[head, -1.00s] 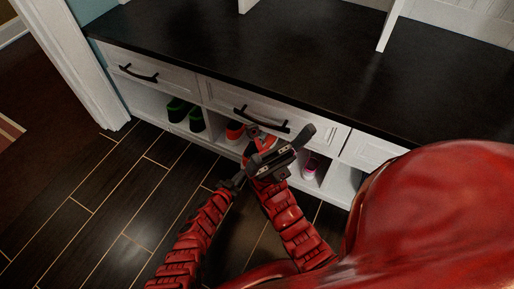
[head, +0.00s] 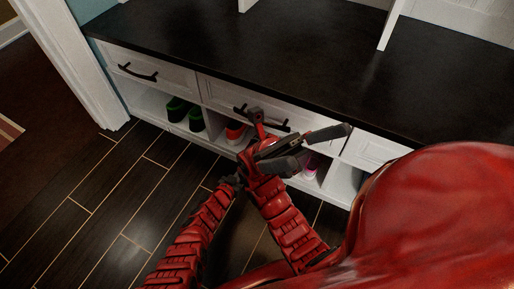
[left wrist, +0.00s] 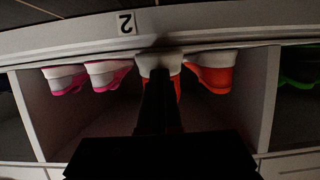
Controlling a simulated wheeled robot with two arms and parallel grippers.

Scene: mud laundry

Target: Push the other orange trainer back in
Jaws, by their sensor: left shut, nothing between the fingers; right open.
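In the left wrist view, which is upside down, two orange trainers with white soles sit in the cubby marked 2. One orange trainer (left wrist: 212,76) is clear to see. The other orange trainer (left wrist: 158,63) is partly hidden by my left gripper (left wrist: 160,76), which is shut and empty, lined up with it; I cannot tell whether they touch. In the head view, an orange trainer (head: 236,131) shows in the cubby, and the left gripper is mostly hidden. My right gripper (head: 305,148) is open and empty in front of the bench.
Pink-and-white shoes (left wrist: 105,74) share the cubby; one pink shoe (head: 310,168) shows in the head view. Green shoes (head: 178,108) stand in the cubby to the left. Black drawer handles (head: 138,74) stick out above the cubbies. The dark floor (head: 100,190) at left is clear.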

